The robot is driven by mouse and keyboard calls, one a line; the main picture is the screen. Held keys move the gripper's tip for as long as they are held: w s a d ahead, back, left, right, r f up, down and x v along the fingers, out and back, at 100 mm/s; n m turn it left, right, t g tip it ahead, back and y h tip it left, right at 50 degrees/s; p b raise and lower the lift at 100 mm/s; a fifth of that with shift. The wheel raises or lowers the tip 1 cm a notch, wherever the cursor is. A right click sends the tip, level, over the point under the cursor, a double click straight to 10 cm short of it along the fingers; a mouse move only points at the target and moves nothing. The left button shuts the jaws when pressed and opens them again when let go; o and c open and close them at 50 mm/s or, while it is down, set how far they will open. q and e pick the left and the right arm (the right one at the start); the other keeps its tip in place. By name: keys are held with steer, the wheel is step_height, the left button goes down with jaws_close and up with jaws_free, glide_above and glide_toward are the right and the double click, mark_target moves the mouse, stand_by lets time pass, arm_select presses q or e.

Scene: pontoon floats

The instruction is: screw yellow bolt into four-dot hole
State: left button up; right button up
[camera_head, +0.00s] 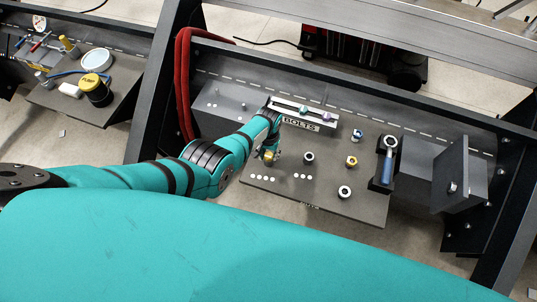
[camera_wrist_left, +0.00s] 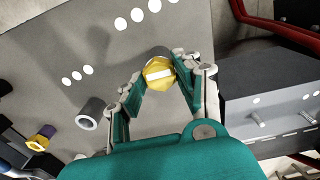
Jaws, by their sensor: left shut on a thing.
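My left gripper (camera_head: 268,154) is shut on the yellow bolt (camera_wrist_left: 158,72), whose slotted head shows between the two fingertips (camera_wrist_left: 160,68) in the left wrist view. In the head view the bolt (camera_head: 269,156) is at the left of the grey board, just behind the four-dot row (camera_head: 262,178). That row also shows in the left wrist view (camera_wrist_left: 138,14). The four-dot hole is hidden by the bolt and gripper. I cannot tell how deep the bolt sits, or whether it touches the hole. My right gripper is not in view.
A grey socket (camera_head: 308,157) with three dots stands to the right. More fittings (camera_head: 351,161) and a blue-handled tool (camera_head: 388,165) are further right. The BOLTS rack (camera_head: 300,125) is behind. An upright plate (camera_head: 452,172) stands at the right. Red hoses (camera_head: 182,85) hang at the left.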

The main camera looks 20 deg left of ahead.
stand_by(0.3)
arm_select(q)
steer(key=m, duration=0.8)
steer(key=shift+m, duration=0.4)
steer(key=o, duration=0.6)
steer(key=shift+m, duration=0.6)
steer(key=o, duration=0.3)
steer(key=shift+o, duration=0.2)
